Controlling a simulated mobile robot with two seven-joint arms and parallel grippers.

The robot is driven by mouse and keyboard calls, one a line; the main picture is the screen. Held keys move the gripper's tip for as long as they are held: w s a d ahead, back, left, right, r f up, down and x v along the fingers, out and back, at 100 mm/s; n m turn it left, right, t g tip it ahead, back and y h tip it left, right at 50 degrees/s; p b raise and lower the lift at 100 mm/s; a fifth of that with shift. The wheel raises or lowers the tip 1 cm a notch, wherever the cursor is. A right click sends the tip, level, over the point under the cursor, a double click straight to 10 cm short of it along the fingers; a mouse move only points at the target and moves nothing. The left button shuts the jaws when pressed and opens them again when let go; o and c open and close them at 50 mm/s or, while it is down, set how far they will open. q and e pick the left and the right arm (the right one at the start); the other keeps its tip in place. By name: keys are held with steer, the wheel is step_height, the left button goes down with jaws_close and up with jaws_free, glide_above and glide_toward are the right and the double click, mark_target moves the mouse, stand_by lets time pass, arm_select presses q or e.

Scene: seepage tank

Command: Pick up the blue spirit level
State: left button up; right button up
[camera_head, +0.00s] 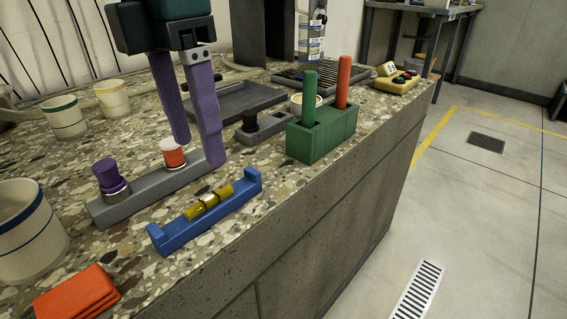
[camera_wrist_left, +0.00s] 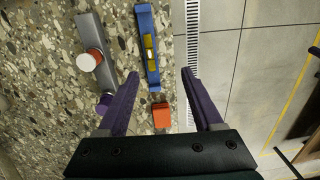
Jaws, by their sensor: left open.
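The blue spirit level (camera_head: 203,219) lies on the speckled counter near its front edge, with a yellow vial in its middle. In the left wrist view the level (camera_wrist_left: 148,25) runs lengthwise, its near end between the fingertips. My left gripper (camera_head: 198,152) hangs above the counter with purple fingers pointing down. It is open and empty, and appears above the level, not touching it. In the left wrist view the gripper (camera_wrist_left: 160,73) has its fingers spread wide.
Orange pads (camera_head: 76,291) lie in front left. A green block (camera_head: 321,138) with green and red handles stands to the right. Striped cups stand at left. The counter's edge drops to the floor.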

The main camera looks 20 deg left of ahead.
mark_target(195, 206)
arm_select(q)
steer(key=shift+w+a+f+y, duration=0.1)
steer(key=shift+a+f+y, duration=0.25)
steer(key=shift+a, duration=0.4)
steer(key=shift+a+f, duration=0.15)
steer(key=shift+f, duration=0.15)
step_height(195, 206, down, 4)
steer(key=shift+r+b, duration=0.15)
steer(key=shift+b, duration=0.45)
steer(key=f, duration=0.1)
steer(key=f+b, duration=0.1)
steer(key=f, duration=0.1)
steer(key=s+f, duration=0.1)
steer(key=f, duration=0.1)
steer(key=shift+f+b, duration=0.25)
steer(key=shift+b, duration=0.1)
steer(key=shift+r, duration=0.1)
steer(key=shift+c, duration=0.7)
jaws_close()
arm_select(e)
step_height(195, 206, down, 4)
steer(key=shift+r, duration=0.15)
